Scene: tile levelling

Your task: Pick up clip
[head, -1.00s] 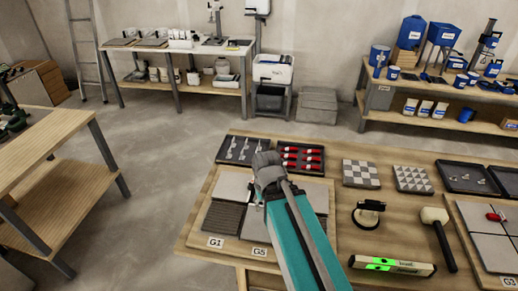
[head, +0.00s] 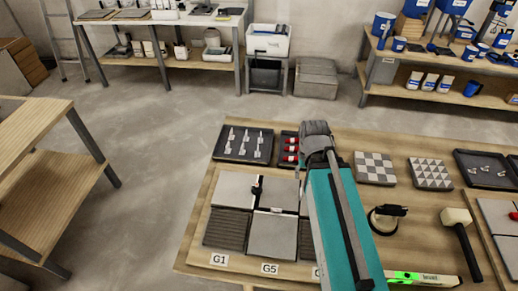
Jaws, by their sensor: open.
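White clips (head: 247,142) stand in several spots in a black tray (head: 226,156) at the back left of the worktable. My gripper (head: 317,133) is at the far end of my teal arm, to the right of the clip tray and over the tray of red wedges (head: 290,150). It is apart from the clips, and its fingertips are mostly hidden behind the arm. It is open, and no clip shows in it. A small dark piece (head: 257,185) stands at the seam of the light tiles (head: 235,187) on the board.
Patterned tile samples (head: 375,168), a black suction cup (head: 385,218), a mallet (head: 460,225) and a green-lit level (head: 425,279) lie right of my arm. Another black tray (head: 480,170) is at the far right.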

